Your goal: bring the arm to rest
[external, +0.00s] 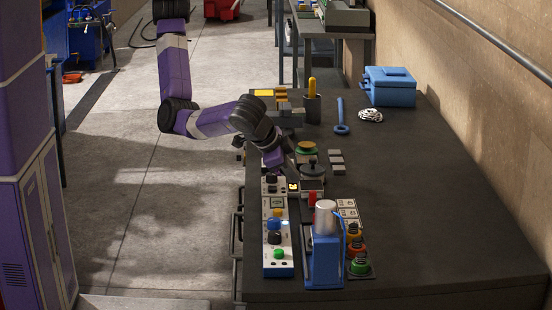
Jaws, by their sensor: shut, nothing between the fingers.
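My purple and grey arm reaches in from the upper left and bends down over the left edge of the dark workbench (430,215). My gripper (286,166) is low over the bench, just above the far end of a white control box (283,262). It is shut and holds nothing. The fingertips are small and dark here, and I cannot tell whether they touch the box.
A blue press (325,262) with a silver cylinder (325,217) stands near the front edge. Orange and green buttons (360,265) sit beside it. Farther back are a dark cup (312,110), a blue wrench (341,115) and a blue toolbox (389,88). The right side is clear.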

